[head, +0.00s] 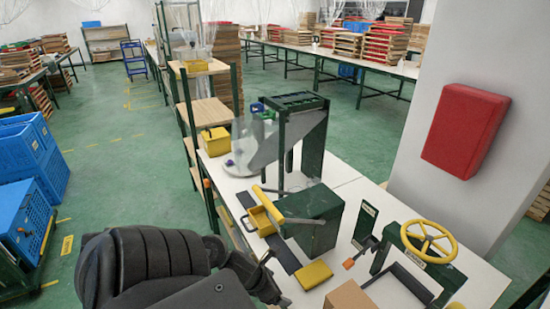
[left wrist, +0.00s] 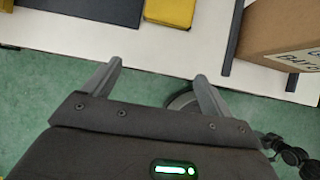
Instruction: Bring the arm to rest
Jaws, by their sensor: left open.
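My left arm comes in from the lower left of the head view, and its gripper (head: 275,279) is at the near edge of the white table (head: 315,299). In the left wrist view the two fingers of the left gripper (left wrist: 160,71) stand wide apart with nothing between them. Green floor and the table's edge show beyond the fingertips. My right gripper cannot be made out in either view.
On the table are a yellow block (head: 314,274), a cardboard box (head: 350,296), a dark green machine (head: 312,215), a yellow open bin (head: 263,215) and a yellow handwheel (head: 428,240). Blue crates (head: 22,215) stand at the left. Green floor between is open.

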